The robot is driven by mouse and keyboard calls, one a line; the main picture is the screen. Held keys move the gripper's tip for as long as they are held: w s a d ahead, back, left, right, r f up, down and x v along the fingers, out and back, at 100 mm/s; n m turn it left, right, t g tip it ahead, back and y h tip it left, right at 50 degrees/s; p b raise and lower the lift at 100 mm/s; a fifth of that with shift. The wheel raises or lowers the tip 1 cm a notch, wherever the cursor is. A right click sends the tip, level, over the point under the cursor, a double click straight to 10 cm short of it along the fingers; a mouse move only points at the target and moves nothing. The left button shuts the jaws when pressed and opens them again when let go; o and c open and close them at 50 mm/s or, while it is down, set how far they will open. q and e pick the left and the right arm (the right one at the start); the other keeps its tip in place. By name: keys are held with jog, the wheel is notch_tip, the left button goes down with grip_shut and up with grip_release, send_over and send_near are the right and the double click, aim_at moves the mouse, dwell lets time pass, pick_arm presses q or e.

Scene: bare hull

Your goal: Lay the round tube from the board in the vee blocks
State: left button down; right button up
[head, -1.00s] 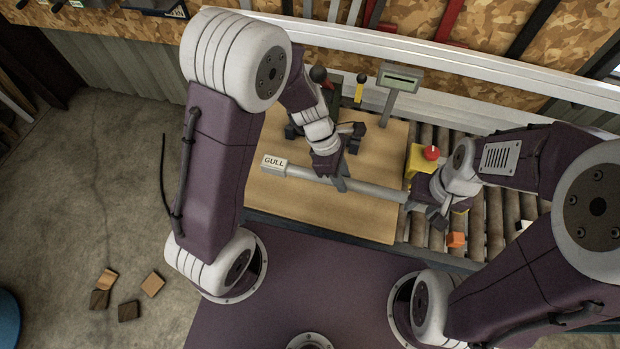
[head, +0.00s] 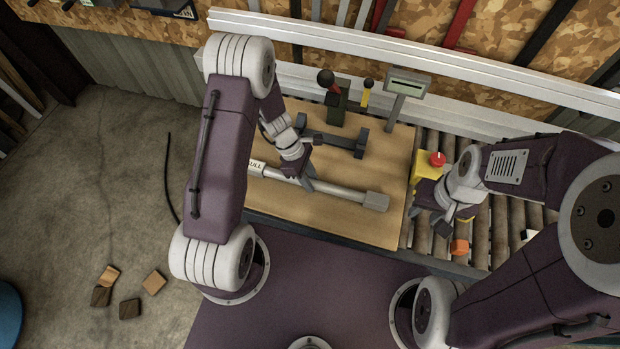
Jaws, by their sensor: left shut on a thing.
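The round tube (head: 340,191) is long and grey, with a square grey end piece (head: 376,201) at its right and a white label (head: 256,165) near its left end. It slants over the front of the wooden board (head: 360,229); I cannot tell if it touches the board. My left gripper (head: 305,181) is shut on the tube left of its middle. My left arm hides the tube's left end. The dark vee blocks (head: 361,143) stand on a bar behind the tube, empty. My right gripper (head: 432,212) is off the tube, right of the board, its fingers apart.
A clamp with a dark round knob (head: 325,78) and a yellow-handled tool (head: 367,92) stand behind the vee blocks. A grey display post (head: 397,108) is at the back right. A yellow box with a red button (head: 437,159) and an orange block (head: 459,247) are near my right gripper.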

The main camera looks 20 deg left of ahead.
pick_arm(q)
jog(key=shift+s+f, duration=0.1)
jog(key=shift+s, duration=0.05)
jog(key=c, duration=1.1)
grip_release()
